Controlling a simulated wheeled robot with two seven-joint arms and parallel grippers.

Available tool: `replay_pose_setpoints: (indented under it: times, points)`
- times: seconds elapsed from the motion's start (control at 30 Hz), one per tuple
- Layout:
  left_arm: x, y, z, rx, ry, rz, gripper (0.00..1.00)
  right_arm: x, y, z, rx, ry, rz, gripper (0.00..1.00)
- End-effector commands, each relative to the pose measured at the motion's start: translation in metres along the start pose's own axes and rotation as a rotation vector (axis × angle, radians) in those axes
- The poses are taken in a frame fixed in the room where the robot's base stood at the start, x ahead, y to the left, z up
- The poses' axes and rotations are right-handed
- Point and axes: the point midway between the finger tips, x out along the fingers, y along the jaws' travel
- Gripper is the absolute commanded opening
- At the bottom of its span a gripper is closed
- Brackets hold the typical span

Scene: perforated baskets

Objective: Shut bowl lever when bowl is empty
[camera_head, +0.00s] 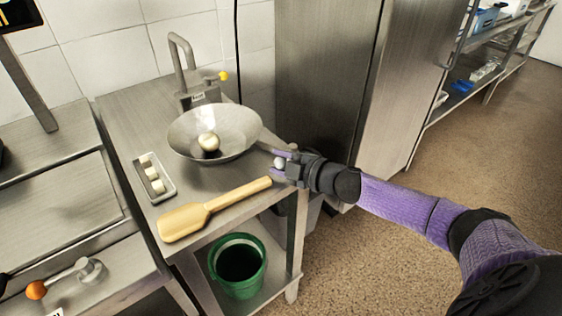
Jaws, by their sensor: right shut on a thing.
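A wide metal bowl (184,144) sits on the steel table and holds a cream-coloured round object (209,142). Behind it, a metal tap-like fixture (182,58) carries a small label and a lever with a yellow knob (223,76). My right gripper (279,162) is just right of the bowl, over the table's right edge, shut on a small whitish round object (280,162) that its fingers partly cover.
A small tray (167,188) with several pale pieces and a wooden paddle (183,222) lie on the table (122,118). A green bucket (238,238) stands on the shelf below. An orange-knobbed lever (38,289) is at lower left. A steel cabinet (320,75) stands behind.

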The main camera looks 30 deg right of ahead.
Motion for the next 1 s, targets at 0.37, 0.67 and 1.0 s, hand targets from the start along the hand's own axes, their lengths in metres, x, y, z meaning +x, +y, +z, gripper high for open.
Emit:
replay_pose_setpoints:
  times: [0.37, 0.67, 1.0]
  points:
    - [0.000, 0.001, 0.005, -0.001, -0.008, 0.002, 0.59, 0.000, -0.001, 0.000, 0.002, 0.000, -0.002, 0.00]
    - [-0.021, 0.000, 0.002, -0.003, 0.003, 0.001, 0.59, 0.007, 0.004, -0.007, 0.040, -0.110, 0.076, 0.00]
    - [-0.025, 0.011, -0.020, -0.006, 0.047, 0.019, 0.59, 0.021, 0.004, -0.002, 0.091, -0.334, 0.210, 0.00]
